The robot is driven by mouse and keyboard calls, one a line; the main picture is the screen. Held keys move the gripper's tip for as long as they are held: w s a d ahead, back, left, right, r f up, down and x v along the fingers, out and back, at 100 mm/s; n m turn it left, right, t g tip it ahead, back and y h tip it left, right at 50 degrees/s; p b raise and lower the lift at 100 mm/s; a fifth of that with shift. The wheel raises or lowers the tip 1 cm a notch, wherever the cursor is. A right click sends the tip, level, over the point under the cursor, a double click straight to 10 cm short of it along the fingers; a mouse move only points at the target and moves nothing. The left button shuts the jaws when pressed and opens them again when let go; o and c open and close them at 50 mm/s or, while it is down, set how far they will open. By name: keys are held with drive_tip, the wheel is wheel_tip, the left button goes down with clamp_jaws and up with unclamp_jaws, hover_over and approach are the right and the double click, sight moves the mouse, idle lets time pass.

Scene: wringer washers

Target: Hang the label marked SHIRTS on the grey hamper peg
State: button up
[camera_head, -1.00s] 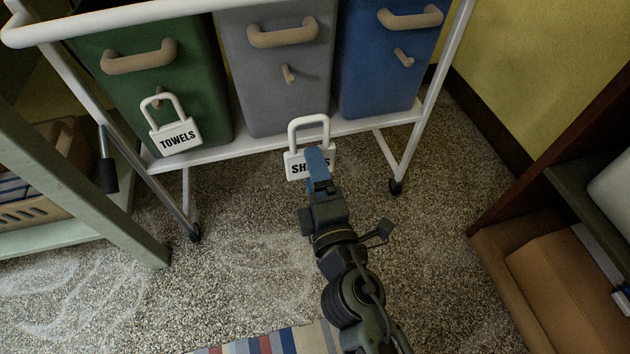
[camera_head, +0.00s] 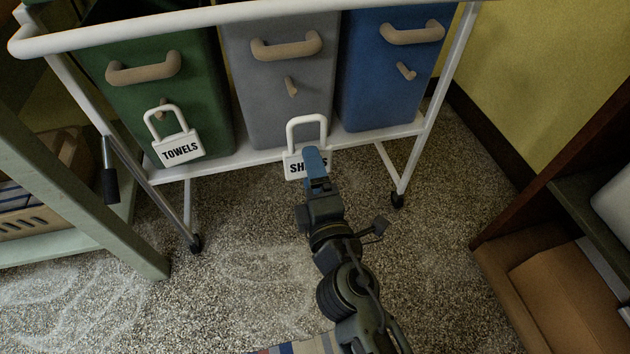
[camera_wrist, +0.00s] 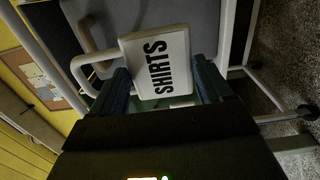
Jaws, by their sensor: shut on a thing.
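My gripper (camera_head: 315,165) is shut on the white SHIRTS label (camera_head: 293,167), which has a square loop at its top. In the wrist view the label (camera_wrist: 160,62) sits between the two fingers (camera_wrist: 165,90), its word readable. In the head view a blue finger hides part of the word. The label is held upright in front of the lower part of the grey hamper (camera_head: 262,110). The grey hamper's peg (camera_head: 291,87) is bare and stands above the label's loop. From the head view I cannot tell how far the loop is from the hamper front.
A TOWELS label (camera_head: 181,150) hangs on the green hamper (camera_head: 205,105) at left. The blue hamper (camera_head: 375,95) at right has a bare peg (camera_head: 406,71). A white wheeled frame (camera_head: 235,160) carries the hampers. A dark shelf unit (camera_head: 530,205) stands at right.

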drive_tip(key=b+x, duration=0.3)
drive_tip(key=x, duration=0.9)
drive_tip(key=shift+w+a, duration=0.2)
drive_tip(key=shift+w, duration=0.05)
idle(0.7)
drive_tip(key=shift+f+b, duration=1.45)
drive_tip(key=shift+b, duration=0.25)
idle(1.6)
drive_tip(key=o, duration=1)
drive_tip(key=shift+c, duration=0.2)
drive_tip(key=shift+s, duration=0.1)
drive_tip(key=p+v, duration=0.2)
drive_tip(key=v, duration=0.5)
drive_tip(key=shift+s+d, duration=0.2)
drive_tip(key=shift+s, duration=0.15)
